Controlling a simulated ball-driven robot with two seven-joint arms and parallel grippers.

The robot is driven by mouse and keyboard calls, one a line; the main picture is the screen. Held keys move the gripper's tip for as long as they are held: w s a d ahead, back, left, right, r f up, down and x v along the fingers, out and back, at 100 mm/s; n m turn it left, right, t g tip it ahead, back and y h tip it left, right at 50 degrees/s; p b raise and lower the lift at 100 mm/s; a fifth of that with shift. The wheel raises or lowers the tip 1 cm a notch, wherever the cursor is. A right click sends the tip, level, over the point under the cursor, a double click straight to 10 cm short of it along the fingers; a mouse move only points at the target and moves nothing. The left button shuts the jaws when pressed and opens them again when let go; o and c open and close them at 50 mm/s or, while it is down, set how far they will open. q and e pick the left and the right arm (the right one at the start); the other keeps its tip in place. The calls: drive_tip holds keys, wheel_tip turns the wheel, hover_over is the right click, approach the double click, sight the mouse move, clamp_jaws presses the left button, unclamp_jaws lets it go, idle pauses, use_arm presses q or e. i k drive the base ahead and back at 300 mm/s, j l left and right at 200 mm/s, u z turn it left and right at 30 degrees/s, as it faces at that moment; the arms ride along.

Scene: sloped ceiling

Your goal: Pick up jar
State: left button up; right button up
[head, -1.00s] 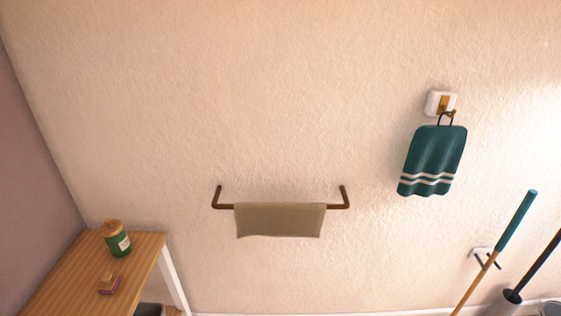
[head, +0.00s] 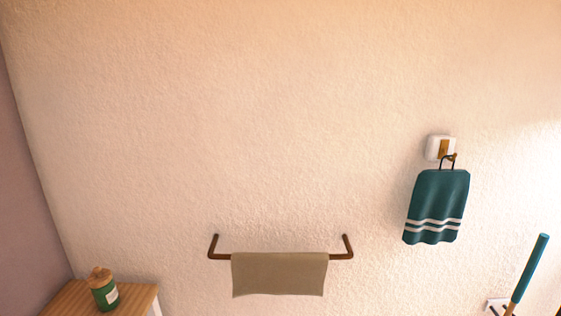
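A green jar (head: 105,295) with a wooden lid and a pale label stands at the lower left of the head view. It rests on a wooden-topped table (head: 138,299), of which only the far part shows at the bottom edge. The jar looks closed and slightly tilted by the view. Neither of my grippers is in view.
A beige towel (head: 279,274) hangs on a dark wall bar (head: 220,256) at the lower middle. A teal striped towel (head: 437,205) hangs from a wall hook (head: 441,149) at the right. A teal-handled pole (head: 528,270) leans at the lower right. A mauve wall borders the left.

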sight(106, 297)
drive_tip(key=u, duration=1.25)
